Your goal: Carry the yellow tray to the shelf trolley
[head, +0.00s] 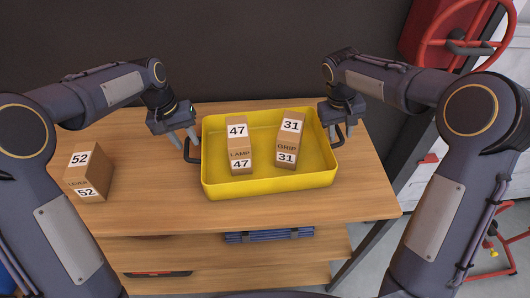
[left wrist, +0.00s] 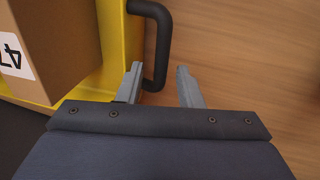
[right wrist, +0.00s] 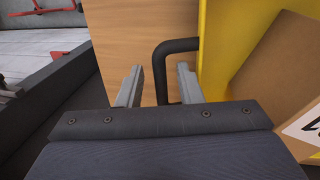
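The yellow tray (head: 270,187) stands on the wooden bench and holds two cardboard boxes, one marked 47 (head: 239,145) and one marked 31 (head: 289,138). My left gripper (head: 184,139) is open at the tray's left black handle (head: 187,154). In the left wrist view its fingers (left wrist: 158,78) stand apart with the handle (left wrist: 166,40) between them. My right gripper (head: 339,133) is open at the tray's right side. In the right wrist view its fingers (right wrist: 157,78) stand either side of the right handle (right wrist: 160,72). I cannot pick out the shelf trolley for sure.
A box marked 52 (head: 88,177) stands on the bench at the left, apart from the tray. Lower shelves (head: 210,262) under the bench top hold a blue item (head: 268,235). Red equipment (head: 450,35) is at the upper right. Bare bench top lies in front of the tray.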

